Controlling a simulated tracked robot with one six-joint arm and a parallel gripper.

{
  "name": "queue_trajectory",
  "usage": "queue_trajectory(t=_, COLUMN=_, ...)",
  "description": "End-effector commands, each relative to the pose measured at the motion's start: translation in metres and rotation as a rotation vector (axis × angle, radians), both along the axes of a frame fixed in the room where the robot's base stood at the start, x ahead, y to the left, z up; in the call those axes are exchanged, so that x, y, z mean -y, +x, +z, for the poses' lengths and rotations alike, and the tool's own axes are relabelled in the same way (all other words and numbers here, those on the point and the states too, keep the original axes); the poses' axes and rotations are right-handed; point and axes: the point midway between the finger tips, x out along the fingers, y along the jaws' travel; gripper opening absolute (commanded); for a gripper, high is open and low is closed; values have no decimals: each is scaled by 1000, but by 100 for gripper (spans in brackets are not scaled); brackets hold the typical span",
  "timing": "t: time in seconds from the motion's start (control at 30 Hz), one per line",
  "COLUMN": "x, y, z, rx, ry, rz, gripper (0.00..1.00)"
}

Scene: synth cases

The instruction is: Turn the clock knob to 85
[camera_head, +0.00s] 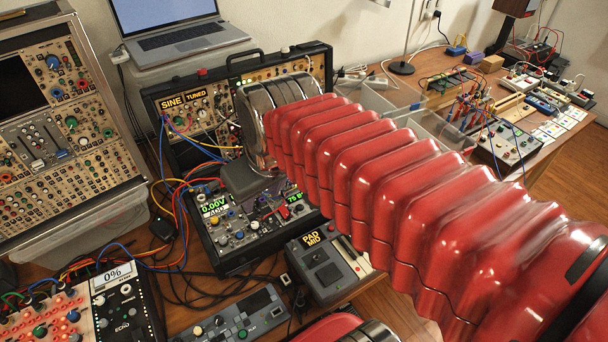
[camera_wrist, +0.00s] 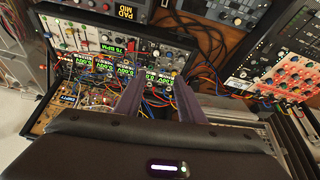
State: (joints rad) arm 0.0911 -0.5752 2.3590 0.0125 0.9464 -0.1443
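The clock module shows a green display (camera_wrist: 126,47) reading about 75 BPM in the wrist view. In the head view the same display (camera_head: 295,194) is partly cut off by my red arm. Small knobs and cables crowd the panel around it, and I cannot tell which knob is the clock's. My gripper (camera_wrist: 160,84) has two purple fingers held apart with nothing between them, over the modules and cables. In the head view my gripper (camera_head: 264,206) hangs over the same case, left of the display. Contact with any knob cannot be made out.
A module reading 0.00V (camera_head: 214,205) is left of the clock. Orange, red and blue cables loop left of the case. A laptop (camera_head: 178,30) and a tall synth case (camera_head: 58,115) stand behind and left.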

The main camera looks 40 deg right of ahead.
Motion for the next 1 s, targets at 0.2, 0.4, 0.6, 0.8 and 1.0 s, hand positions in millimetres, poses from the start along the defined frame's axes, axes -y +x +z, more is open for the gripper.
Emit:
queue_trajectory(t=0.2, x=26, y=37, z=4, rx=-78, ry=-27, rz=33, gripper=35)
queue_trajectory(t=0.4, x=53, y=70, z=2, rx=-144, ry=-45, rz=69, gripper=35)
queue_trajectory(t=0.6, x=85, y=101, z=-7, rx=-209, ry=-50, rz=107, gripper=35)
queue_trajectory(t=0.8, x=120, y=129, z=-22, rx=-271, ry=-47, rz=147, gripper=35)
queue_trajectory(t=1.0, x=158, y=154, z=-45, rx=-331, ry=-36, rz=191, gripper=35)
